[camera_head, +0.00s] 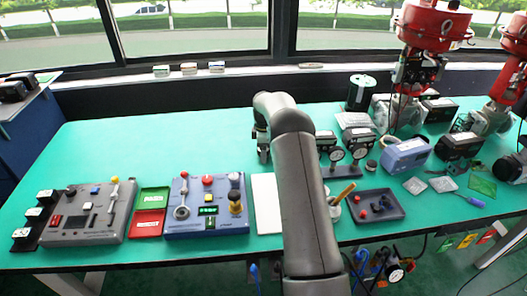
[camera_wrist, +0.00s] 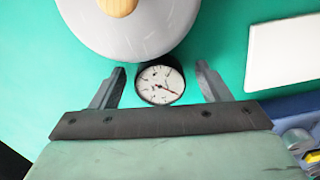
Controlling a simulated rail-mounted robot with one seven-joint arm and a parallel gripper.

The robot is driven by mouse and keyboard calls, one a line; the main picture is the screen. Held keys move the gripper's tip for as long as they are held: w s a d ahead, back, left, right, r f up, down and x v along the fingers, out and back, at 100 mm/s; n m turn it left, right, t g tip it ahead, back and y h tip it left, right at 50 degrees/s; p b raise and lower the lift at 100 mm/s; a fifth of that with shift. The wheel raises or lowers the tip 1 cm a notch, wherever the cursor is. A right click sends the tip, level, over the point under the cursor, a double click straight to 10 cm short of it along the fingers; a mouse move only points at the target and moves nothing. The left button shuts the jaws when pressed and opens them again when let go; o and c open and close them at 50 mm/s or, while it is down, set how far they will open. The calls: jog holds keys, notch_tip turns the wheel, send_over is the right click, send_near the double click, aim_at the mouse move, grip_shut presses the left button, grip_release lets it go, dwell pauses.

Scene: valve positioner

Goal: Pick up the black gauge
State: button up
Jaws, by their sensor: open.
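In the wrist view a small round gauge (camera_wrist: 160,84) with a black rim, white dial and red pointer lies face up on the green surface. My gripper (camera_wrist: 160,76) is open, with one finger on each side of the gauge and a gap showing at both sides. Nothing is gripped. I cannot tell how far above the surface the fingertips are. In the head view my arm hides the gripper and, it seems, this gauge. Other dial gauges (camera_head: 337,155) stand on the bench right of my arm there.
A large grey round object (camera_wrist: 130,35) with a tan top is close beyond the gauge. A white sheet (camera_wrist: 285,52) lies to the right in the wrist view. In the head view, a blue control box (camera_head: 180,228) and a dark parts tray (camera_head: 393,205) flank my arm.

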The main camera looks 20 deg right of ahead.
jog(key=c, duration=1.1)
